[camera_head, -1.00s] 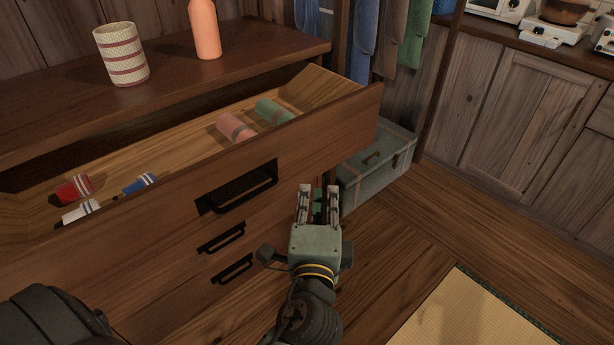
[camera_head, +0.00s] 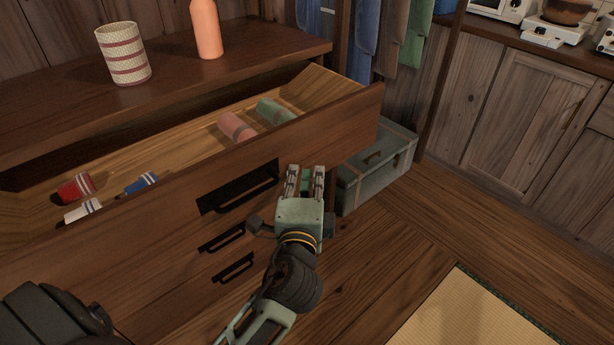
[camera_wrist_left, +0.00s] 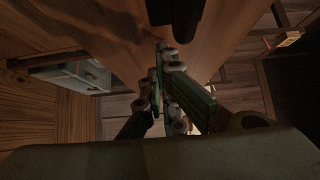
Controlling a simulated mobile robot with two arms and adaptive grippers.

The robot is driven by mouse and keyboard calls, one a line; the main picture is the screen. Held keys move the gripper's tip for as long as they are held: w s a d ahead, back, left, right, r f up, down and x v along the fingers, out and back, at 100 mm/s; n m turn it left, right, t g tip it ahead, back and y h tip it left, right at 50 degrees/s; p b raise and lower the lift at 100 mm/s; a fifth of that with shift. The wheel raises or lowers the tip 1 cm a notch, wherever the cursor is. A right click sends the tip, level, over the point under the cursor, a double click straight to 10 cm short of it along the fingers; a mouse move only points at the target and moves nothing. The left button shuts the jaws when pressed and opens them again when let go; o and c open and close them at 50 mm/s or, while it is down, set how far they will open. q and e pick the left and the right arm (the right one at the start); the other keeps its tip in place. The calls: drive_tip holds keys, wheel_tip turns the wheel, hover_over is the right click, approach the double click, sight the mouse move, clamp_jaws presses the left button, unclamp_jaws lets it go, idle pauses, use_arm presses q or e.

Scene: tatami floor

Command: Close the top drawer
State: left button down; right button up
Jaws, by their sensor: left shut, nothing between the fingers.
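The top drawer (camera_head: 335,133) of the wooden dresser is pulled well open, and its front panel faces me. Its black handle (camera_head: 240,188) is on the middle of the panel and also shows as a dark shape in the left wrist view (camera_wrist_left: 187,18). My left gripper (camera_head: 305,171) is shut and empty, close to the drawer front and right of the handle. I cannot tell whether the fingertips touch the panel. In the left wrist view the fingers (camera_wrist_left: 163,62) point toward the wooden front. My right gripper is not in view.
Rolled cloths, pink (camera_head: 236,126) and green (camera_head: 275,111), and red, blue and white items lie in the drawer. A striped cup (camera_head: 124,55) and an orange bottle (camera_head: 206,30) stand on the dresser top. A green chest (camera_head: 375,168) stands right of the drawer. The floor in front is clear.

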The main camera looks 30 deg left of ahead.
sight(246, 134)
use_arm(q)
drive_tip(key=w+a+p, duration=0.1)
drive_tip(key=a, duration=0.1)
drive_tip(key=w+a+p, duration=0.1)
drive_tip(key=a, duration=0.2)
drive_tip(key=w+a+p, duration=0.1)
drive_tip(key=a, duration=0.2)
drive_tip(key=shift+w+a+r, duration=0.2)
drive_tip(key=shift+a+r, duration=0.05)
drive_tip(key=shift+r, duration=0.05)
drive_tip(key=w+a, duration=0.1)
drive_tip(key=a, duration=0.2)
drive_tip(key=w+a+p, duration=0.1)
drive_tip(key=w+a, duration=0.1)
drive_tip(key=a, duration=0.2)
drive_tip(key=w+a+p, duration=0.1)
drive_tip(key=a, duration=0.3)
drive_tip(key=shift+w+a+f, duration=0.15)
drive_tip(key=shift+w+f, duration=0.05)
drive_tip(key=shift+w, duration=0.15)
drive_tip(key=shift+w+a, duration=0.3)
drive_tip(key=shift+a, duration=0.45)
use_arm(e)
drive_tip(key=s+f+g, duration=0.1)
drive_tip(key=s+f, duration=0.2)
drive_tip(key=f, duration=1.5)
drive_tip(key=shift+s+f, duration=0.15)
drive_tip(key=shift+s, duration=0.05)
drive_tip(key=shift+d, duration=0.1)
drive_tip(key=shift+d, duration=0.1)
